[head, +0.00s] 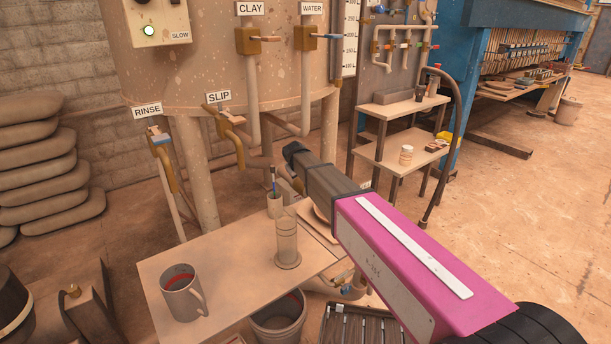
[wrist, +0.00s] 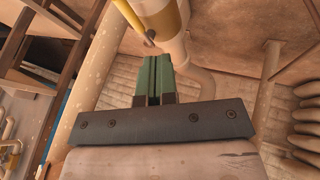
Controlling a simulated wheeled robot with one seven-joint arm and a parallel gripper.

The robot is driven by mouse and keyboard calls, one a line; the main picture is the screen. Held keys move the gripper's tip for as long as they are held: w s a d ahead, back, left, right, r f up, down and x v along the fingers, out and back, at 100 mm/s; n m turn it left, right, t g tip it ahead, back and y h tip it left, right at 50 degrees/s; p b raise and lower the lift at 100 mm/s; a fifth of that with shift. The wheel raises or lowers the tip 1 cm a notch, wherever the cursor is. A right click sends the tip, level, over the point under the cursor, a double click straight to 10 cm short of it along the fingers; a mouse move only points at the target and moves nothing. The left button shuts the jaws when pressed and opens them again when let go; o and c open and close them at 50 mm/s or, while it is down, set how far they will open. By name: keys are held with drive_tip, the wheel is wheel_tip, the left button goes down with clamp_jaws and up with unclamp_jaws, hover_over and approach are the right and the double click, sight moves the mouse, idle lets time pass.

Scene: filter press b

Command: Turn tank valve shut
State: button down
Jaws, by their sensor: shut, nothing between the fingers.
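The large speckled tank (head: 215,75) carries several labelled valves. The CLAY valve (head: 247,40) has an orange lever pointing right, and the WATER valve (head: 306,39) has a blue lever pointing right. The SLIP valve (head: 228,122) has an orange-tan lever, and the RINSE valve (head: 160,142) has a blue one. My gripper (head: 292,150) is below the tank's lower edge, right of the SLIP valve in the head view. In the wrist view its green fingers (wrist: 152,78) are together and empty. A yellow lever (wrist: 130,18) and brass valve body lie just beyond the fingertips; I cannot tell which valve.
A bucket (head: 278,318) stands beneath. Stacked sacks (head: 45,165) are at left, a shelf stand (head: 400,150) at right. Open floor lies right.

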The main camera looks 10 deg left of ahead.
drive_tip(key=shift+w+d+f, duration=0.45)
drive_tip(key=shift+w+f, duration=1.05)
drive_tip(key=shift+w+d+f, duration=0.4)
drive_tip(key=shift+w+f, duration=1.15)
drive_tip(key=shift+w+d+f, duration=0.45)
drive_tip(key=shift+w+f, duration=1.05)
drive_tip(key=shift+d, duration=0.15)
